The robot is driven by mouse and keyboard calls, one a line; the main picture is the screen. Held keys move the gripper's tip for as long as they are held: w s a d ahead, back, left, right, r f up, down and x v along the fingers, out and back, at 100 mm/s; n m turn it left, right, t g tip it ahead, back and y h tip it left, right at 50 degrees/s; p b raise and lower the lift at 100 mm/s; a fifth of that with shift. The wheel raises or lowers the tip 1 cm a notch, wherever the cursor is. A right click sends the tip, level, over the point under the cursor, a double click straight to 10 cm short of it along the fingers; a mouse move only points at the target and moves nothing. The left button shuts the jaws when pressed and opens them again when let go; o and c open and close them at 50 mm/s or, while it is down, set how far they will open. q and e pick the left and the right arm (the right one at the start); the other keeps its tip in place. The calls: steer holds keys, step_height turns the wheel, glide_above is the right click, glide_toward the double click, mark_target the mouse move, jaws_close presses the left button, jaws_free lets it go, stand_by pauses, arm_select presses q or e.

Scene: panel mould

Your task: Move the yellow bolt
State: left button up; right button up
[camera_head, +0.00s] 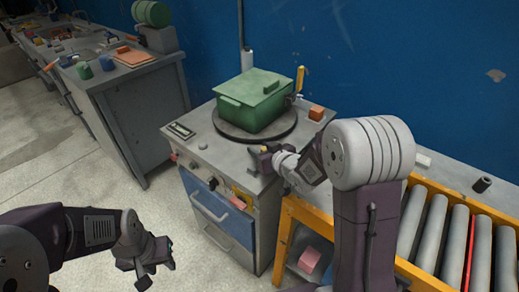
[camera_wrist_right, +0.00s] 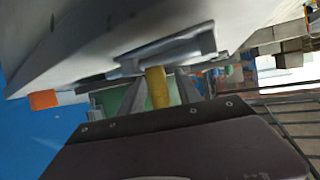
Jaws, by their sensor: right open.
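A yellow cylindrical piece, which looks like the yellow bolt (camera_wrist_right: 158,88), shows between the fingers of my right gripper (camera_wrist_right: 160,65) in the right wrist view. The fingers are open around it; whether they touch it I cannot tell. My left gripper (camera_head: 152,272) is open and empty above the floor at the lower left, well away from the cabinet.
A green lidded box (camera_head: 252,101) sits on a dark round turntable (camera_head: 225,130) on the cabinet. An orange block (camera_head: 316,113) lies to the right. A roller conveyor (camera_head: 435,235) stands at the right. The floor at left is clear.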

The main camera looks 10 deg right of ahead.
steer(key=shift+w+f, duration=0.1)
steer(key=shift+w, duration=0.1)
jaws_close()
stand_by(1.3)
